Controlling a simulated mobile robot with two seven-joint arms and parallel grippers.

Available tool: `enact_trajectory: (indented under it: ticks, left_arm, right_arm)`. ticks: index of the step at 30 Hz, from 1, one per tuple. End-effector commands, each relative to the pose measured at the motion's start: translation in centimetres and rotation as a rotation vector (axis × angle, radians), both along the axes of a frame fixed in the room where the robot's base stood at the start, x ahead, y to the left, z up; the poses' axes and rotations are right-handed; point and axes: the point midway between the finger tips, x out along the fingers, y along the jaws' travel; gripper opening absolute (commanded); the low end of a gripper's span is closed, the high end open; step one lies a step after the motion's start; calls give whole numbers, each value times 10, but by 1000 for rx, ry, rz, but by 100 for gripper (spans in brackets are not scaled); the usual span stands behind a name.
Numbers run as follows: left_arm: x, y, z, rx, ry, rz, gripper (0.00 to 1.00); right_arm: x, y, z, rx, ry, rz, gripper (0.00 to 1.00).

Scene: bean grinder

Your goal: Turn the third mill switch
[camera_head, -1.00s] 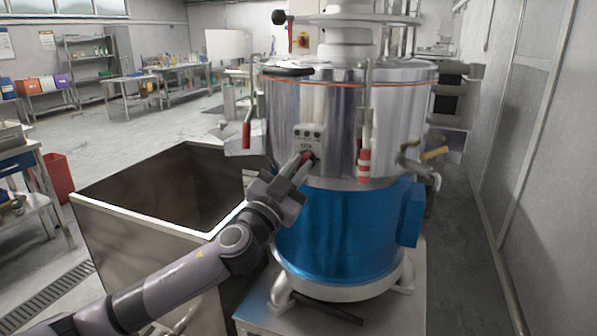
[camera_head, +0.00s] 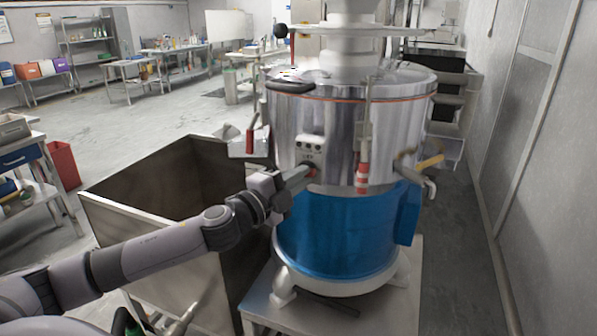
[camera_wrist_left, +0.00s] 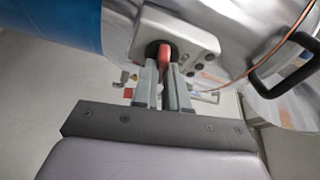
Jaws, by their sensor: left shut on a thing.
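The steel mill drum (camera_head: 340,135) stands in the middle of the head view, above a blue base (camera_head: 340,235). A pale control panel (camera_head: 310,146) on its front carries a row of small dark buttons and a red switch (camera_head: 313,171) below them. In the left wrist view the red switch (camera_wrist_left: 165,60) sticks out of a dark round mount on the panel (camera_wrist_left: 200,40). My left gripper (camera_head: 305,174) is at the switch, its fingers (camera_wrist_left: 164,68) shut on the red switch from both sides. The fingers hide part of the switch. My right gripper is not in view.
An open steel bin (camera_head: 140,215) stands left of the mill, under my left arm. A red-handled lever (camera_head: 251,141) and a red-and-white handle (camera_head: 361,178) flank the panel. A yellow-handled valve (camera_head: 430,161) sits at right, near the wall.

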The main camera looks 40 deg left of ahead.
Motion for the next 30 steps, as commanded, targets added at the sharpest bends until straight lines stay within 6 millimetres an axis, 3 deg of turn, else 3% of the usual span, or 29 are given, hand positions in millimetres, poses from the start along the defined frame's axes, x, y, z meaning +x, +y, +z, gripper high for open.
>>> enact_trajectory:
  ticks: [12,29,30]
  left_arm:
    - [0,0,2,198,45,0,0]
    - [0,0,1,229,53,0,0]
    - [0,0,1,229,53,0,16]
  right_arm:
    - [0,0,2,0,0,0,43]
    - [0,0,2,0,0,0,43]
    - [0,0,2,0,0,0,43]
